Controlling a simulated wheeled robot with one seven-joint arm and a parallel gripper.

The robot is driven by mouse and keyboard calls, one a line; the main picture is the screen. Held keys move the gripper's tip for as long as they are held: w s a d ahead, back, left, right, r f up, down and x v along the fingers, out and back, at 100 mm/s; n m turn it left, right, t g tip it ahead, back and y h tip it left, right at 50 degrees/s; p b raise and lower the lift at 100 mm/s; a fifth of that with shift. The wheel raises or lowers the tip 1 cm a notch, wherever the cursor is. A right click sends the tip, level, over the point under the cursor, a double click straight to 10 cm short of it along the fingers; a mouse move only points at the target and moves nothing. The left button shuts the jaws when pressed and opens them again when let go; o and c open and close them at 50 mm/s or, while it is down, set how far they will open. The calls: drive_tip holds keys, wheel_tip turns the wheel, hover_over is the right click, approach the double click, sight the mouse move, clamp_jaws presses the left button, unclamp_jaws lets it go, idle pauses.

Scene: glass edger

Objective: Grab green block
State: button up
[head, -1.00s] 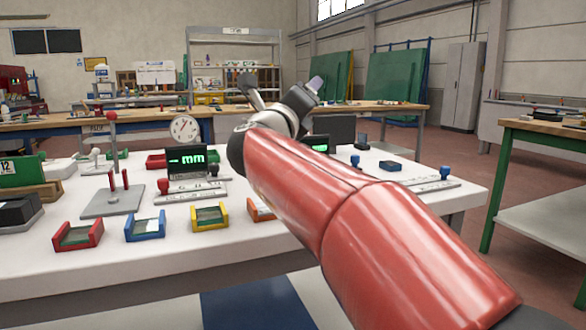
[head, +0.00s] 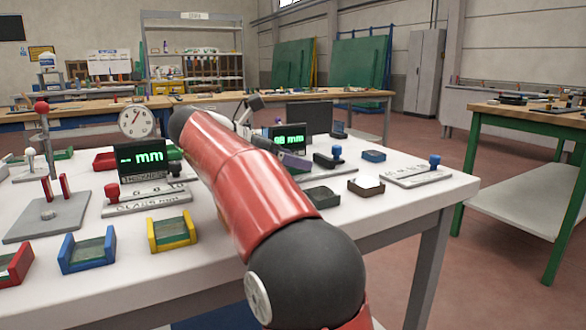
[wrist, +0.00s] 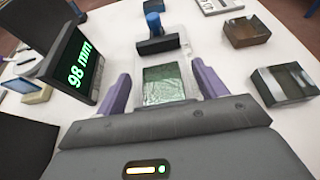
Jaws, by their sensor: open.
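In the wrist view, a green glassy block (wrist: 163,84) lies on the light base of a gauge, between my gripper's two purple fingers. My gripper (wrist: 165,88) is open, with a finger on each side of the block and visible gaps beside it. I cannot tell how high the fingers are above the base. In the head view, my red arm reaches over the white table and hides the block. One purple finger (head: 293,163) shows beside the arm.
A display reading 98 mm (wrist: 78,67) stands close left of my gripper. A blue-knobbed dark clamp (wrist: 157,45) is just beyond the block. A brown tray (wrist: 246,31) and a grey tray (wrist: 285,83) lie right. Yellow (head: 172,231) and blue (head: 87,249) holders line the table front.

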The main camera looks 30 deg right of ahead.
drive_tip(key=shift+x, duration=1.3)
drive_tip(key=c, duration=1.1)
drive_tip(key=shift+r, duration=0.1)
